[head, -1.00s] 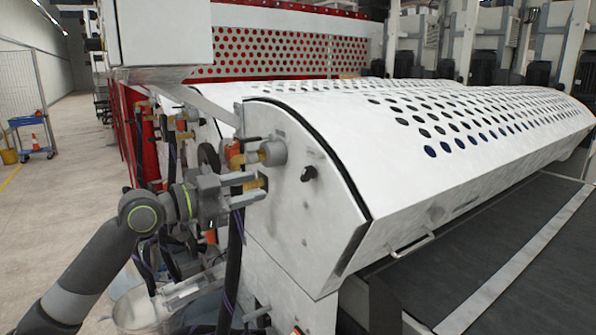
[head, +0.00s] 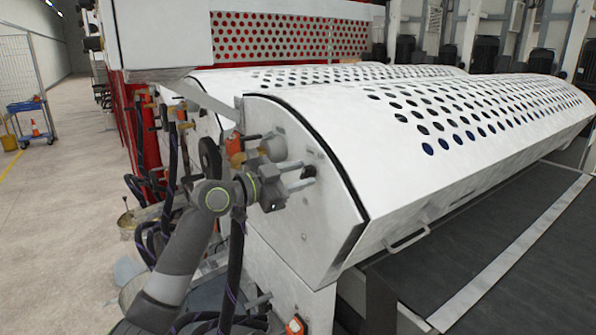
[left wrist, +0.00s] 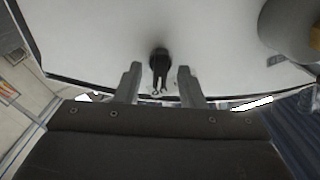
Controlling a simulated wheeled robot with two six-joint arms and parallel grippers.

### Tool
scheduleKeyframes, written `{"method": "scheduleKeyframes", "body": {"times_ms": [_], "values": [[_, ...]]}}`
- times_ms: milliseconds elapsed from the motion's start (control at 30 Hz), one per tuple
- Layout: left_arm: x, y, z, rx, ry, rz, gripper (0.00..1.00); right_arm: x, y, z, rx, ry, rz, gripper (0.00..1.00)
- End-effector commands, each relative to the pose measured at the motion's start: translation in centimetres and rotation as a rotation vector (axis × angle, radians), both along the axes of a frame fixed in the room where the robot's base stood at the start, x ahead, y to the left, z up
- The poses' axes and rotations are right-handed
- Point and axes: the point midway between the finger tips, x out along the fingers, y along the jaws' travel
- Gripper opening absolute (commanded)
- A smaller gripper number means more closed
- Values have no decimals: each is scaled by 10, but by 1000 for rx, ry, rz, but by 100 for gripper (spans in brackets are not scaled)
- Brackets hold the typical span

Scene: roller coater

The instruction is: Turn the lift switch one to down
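A small black rotary knob, the switch (head: 308,171), sits on the white end panel of the machine cover in the head view. In the left wrist view the switch (left wrist: 160,62) shows near the middle, with a narrow grip or pointer part toward the bottom. My left gripper (head: 304,175) is at the panel, its two fingers on either side of the knob. In the left wrist view my left gripper (left wrist: 160,74) is open, with a gap between each finger and the knob. The fingers partly hide the knob in the head view. My right gripper is not in view.
A grey cylindrical fitting (head: 273,147) sticks out of the panel just left of the knob. Black hoses (head: 236,255) hang beside my left arm. The white perforated cover (head: 420,130) extends right, above a dark conveyor bed (head: 490,240). The floor at left is open.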

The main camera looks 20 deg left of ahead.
Motion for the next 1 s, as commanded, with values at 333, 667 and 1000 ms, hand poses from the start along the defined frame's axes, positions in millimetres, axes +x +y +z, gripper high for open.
{"method": "scheduleKeyframes", "body": {"times_ms": [333,667,1000], "values": [[1,-1,0,1,-1,0,30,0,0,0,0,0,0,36],[1,-1,0,1,-1,0,0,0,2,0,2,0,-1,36],[1,-1,0,-49,38,0,0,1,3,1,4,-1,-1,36]]}}
